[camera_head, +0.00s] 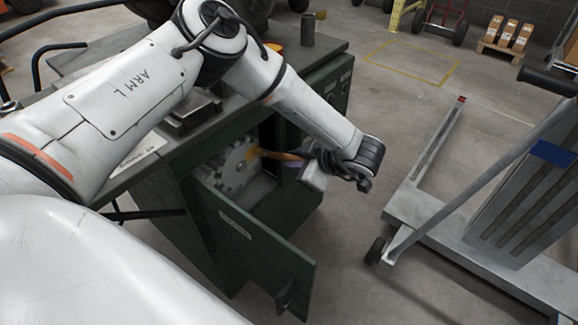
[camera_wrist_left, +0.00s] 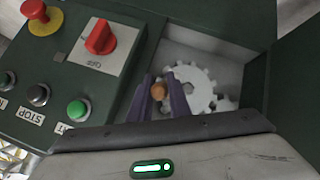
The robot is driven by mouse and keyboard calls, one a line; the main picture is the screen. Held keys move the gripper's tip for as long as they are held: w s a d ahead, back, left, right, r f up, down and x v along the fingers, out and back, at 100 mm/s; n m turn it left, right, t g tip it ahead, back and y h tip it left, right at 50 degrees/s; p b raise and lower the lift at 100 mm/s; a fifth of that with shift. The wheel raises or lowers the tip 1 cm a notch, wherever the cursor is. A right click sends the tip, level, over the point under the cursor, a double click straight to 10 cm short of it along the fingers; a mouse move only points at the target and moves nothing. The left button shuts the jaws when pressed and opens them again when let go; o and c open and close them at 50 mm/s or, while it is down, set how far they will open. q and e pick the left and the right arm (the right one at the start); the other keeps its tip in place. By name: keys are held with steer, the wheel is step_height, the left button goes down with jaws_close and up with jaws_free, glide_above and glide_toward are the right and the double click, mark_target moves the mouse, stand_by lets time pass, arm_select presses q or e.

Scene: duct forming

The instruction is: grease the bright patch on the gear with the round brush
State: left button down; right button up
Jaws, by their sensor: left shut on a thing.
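The white toothed gear (camera_head: 236,170) sits inside the open compartment of the dark green machine. It also shows in the wrist view (camera_wrist_left: 201,84), beyond my fingers. My left gripper (camera_head: 295,160) is at the compartment opening, to the right of the gear. It is shut on the round brush (camera_head: 278,155), whose orange-brown handle points left toward the gear. The brush's yellowish end appears at the upper right part of the gear face; I cannot tell whether it touches. In the wrist view the brush (camera_wrist_left: 159,88) is a round brown end between the fingers. The bright patch cannot be made out separately.
The green compartment door (camera_head: 255,245) hangs open in front. A control panel with a red knob (camera_wrist_left: 100,37) and a green button (camera_wrist_left: 77,110) is beside the opening. A grey pallet trolley (camera_head: 480,235) stands at the right, with open floor between.

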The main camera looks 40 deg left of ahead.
arm_select(q)
steer(key=d, duration=0.6)
steer(key=shift+s+b, duration=0.2)
steer(key=shift+b, duration=0.15)
steer(key=shift+d, duration=0.1)
steer(key=shift+s+d+b, duration=0.15)
steer(key=shift+d+b, duration=0.15)
steer(key=shift+d, duration=1.15)
stand_by(0.3)
